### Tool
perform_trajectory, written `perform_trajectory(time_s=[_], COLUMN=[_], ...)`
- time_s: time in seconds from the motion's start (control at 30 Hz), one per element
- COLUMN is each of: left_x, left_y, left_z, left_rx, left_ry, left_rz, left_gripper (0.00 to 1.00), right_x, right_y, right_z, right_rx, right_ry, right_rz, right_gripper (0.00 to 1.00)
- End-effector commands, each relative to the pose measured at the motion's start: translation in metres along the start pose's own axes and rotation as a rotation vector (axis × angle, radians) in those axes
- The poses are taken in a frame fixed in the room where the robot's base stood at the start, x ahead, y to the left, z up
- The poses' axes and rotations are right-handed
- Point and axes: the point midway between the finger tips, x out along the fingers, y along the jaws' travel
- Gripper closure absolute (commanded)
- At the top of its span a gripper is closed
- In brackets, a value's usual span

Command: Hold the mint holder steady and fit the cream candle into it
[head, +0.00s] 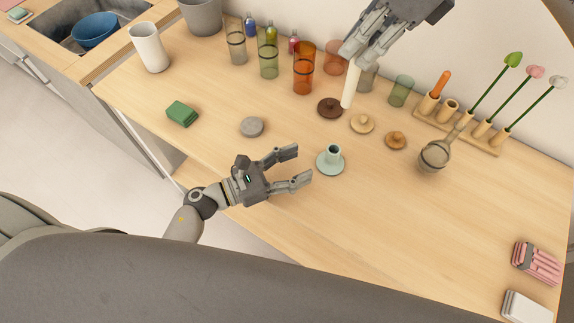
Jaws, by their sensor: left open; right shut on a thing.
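The mint holder (330,160) stands upright on the wooden counter, a round saucer-like base with a short cup in its middle. My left gripper (305,168) is open just left of the holder, its fingers pointing towards it and apart from the cup. The cream candle (350,86) is held upright by my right gripper (356,58), which is shut on its upper end. The candle is behind and slightly right of the holder, near a dark brown lid. Whether the candle's lower end touches the counter cannot be told.
Brown (330,107), tan (362,123) and orange-brown (395,140) knobbed lids lie behind the holder. Tinted glasses (304,70) stand at the back. A strainer (434,155) and a wooden rack (456,124) are at right. A grey disc (251,127) and green block (181,113) lie left.

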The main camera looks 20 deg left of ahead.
Motion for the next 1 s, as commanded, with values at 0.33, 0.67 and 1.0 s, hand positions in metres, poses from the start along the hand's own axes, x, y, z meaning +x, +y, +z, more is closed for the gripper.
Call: perform_trajectory(time_s=[0.33,0.67,1.0], left_x=[0.067,0.100,0.102], left_y=[0.000,0.000,0.000], left_z=[0.002,0.000,0.000], left_rx=[-0.003,-0.003,-0.003], left_ry=[-0.005,-0.001,0.000], left_rz=[0.000,0.001,0.001], left_gripper=[0.44,0.44,0.48], right_x=[0.000,0.000,0.000], right_y=[0.000,0.000,0.000], right_z=[0.000,0.000,0.000], right_rx=[0.000,0.000,0.000], right_ry=[0.000,0.000,0.000], right_rz=[0.000,0.000,0.000], right_gripper=[1.00,1.00,1.00])
